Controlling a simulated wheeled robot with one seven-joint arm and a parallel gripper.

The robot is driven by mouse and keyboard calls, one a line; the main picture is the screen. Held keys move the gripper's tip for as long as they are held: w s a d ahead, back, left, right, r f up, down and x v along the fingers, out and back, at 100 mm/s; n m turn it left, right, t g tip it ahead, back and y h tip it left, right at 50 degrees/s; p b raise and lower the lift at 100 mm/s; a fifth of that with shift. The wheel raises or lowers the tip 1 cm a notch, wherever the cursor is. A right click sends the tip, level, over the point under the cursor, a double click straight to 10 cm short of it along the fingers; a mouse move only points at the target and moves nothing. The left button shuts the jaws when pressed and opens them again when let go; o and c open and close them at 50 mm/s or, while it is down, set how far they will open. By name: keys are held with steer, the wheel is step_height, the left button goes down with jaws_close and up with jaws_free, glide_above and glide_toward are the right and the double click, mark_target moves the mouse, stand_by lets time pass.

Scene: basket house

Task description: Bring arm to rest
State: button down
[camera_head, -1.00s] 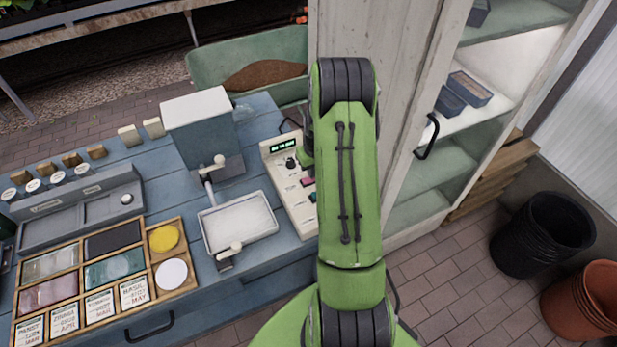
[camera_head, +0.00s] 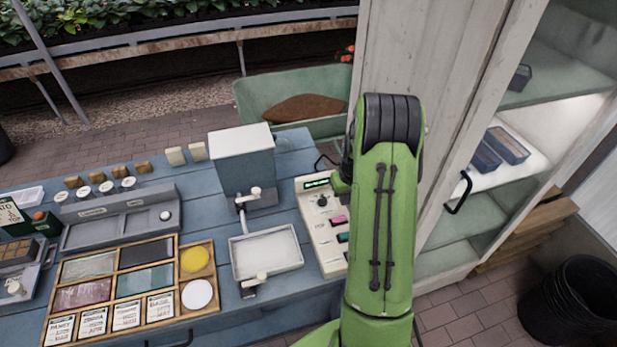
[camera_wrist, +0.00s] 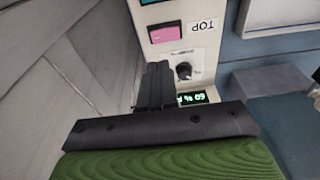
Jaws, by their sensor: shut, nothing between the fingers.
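My green arm stands in front of the cabinet in the head view, folded upward, and hides part of the bench's right end. My gripper (camera_wrist: 156,86) shows in the wrist view, its dark fingers together with nothing between them. It is over or close to the cream control panel (camera_wrist: 202,46), beside the knob and the lit display; I cannot tell whether it touches. In the head view the panel (camera_head: 312,222) stands at the right end of the blue bench, with a green display, a knob and coloured buttons. The gripper's fingers are hidden there behind the arm.
A grey hopper machine (camera_head: 243,165) with a white tray (camera_head: 297,258) stands left of the panel. A wooden sorting box (camera_head: 213,245) lies further left. The glass-fronted cabinet (camera_head: 440,120) is close on the right. Black pots (camera_head: 570,300) stand on the brick floor.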

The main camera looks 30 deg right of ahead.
steer(key=s+a+r+n+t, duration=0.1)
steer(key=s+a+r, duration=0.1)
steer(key=a+r, duration=0.7)
steer(key=s+a+r+n+t, duration=0.1)
steer(key=s+a+r, duration=0.1)
steer(key=a+r, duration=0.65)
steer(key=s+a+r+t, duration=0.1)
steer(key=s+a+r, duration=0.2)
steer(key=s, duration=0.5)
steer(key=s+a+r+n, duration=0.1)
steer(key=s+a+r, duration=0.3)
steer(key=s, duration=0.4)
steer(key=shift+a+t, duration=0.4)
steer(key=shift+a, duration=0.4)
